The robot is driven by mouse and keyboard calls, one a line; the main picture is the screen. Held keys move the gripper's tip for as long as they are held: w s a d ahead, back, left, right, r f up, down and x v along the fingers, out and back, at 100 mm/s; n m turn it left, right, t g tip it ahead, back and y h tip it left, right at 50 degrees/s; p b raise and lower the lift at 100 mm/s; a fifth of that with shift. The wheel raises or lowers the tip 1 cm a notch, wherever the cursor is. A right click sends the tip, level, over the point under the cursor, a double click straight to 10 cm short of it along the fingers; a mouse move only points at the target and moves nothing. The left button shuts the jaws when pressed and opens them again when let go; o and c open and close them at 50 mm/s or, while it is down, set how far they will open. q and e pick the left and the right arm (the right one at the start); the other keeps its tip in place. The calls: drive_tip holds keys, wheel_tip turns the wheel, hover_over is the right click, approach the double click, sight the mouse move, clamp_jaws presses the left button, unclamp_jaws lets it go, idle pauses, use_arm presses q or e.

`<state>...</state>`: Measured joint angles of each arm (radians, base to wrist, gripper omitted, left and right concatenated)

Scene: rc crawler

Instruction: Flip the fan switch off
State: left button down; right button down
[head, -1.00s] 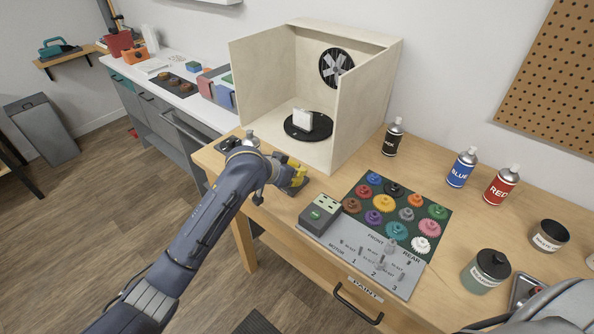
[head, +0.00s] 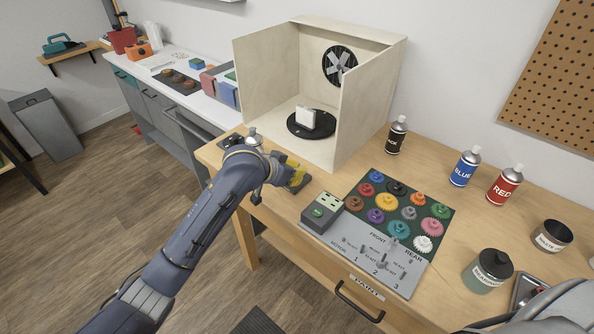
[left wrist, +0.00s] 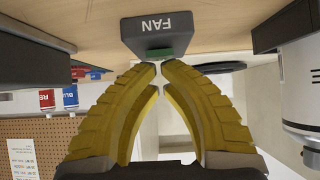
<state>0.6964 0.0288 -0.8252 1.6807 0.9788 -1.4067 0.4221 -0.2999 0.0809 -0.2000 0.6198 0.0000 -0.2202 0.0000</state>
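The fan switch is a dark grey box lettered FAN (left wrist: 158,30), with a green rocker (left wrist: 153,55) on the side towards my gripper in the left wrist view. My left gripper (left wrist: 158,67) has yellow fingers with their tips together and nothing visible between them. The tips are right at the green rocker; I cannot tell whether they touch it. In the head view my left gripper (head: 294,180) is low at the table's front edge and covers most of the switch box. The fan (head: 340,66) is in the back wall of the wooden booth. My right gripper is not in view.
The open wooden booth (head: 368,108) holds a black turntable (head: 297,127) with a white block. A grey-green box (head: 322,211) and a tray of coloured gears (head: 386,201) lie right of my gripper. Spray cans (head: 464,167) and jars stand farther right.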

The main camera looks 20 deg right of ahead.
use_arm(q)
drive_tip(key=r, duration=0.4)
drive_tip(key=shift+w+d+r, duration=0.15)
drive_tip(key=shift+d, duration=0.15)
drive_tip(key=d+r+v, duration=0.1)
drive_tip(key=v, duration=0.8)
drive_tip(key=shift+w+a+r, duration=0.15)
drive_tip(key=shift+w+r, duration=0.05)
drive_tip(key=shift+r, duration=0.35)
drive_tip(key=shift+f, duration=0.15)
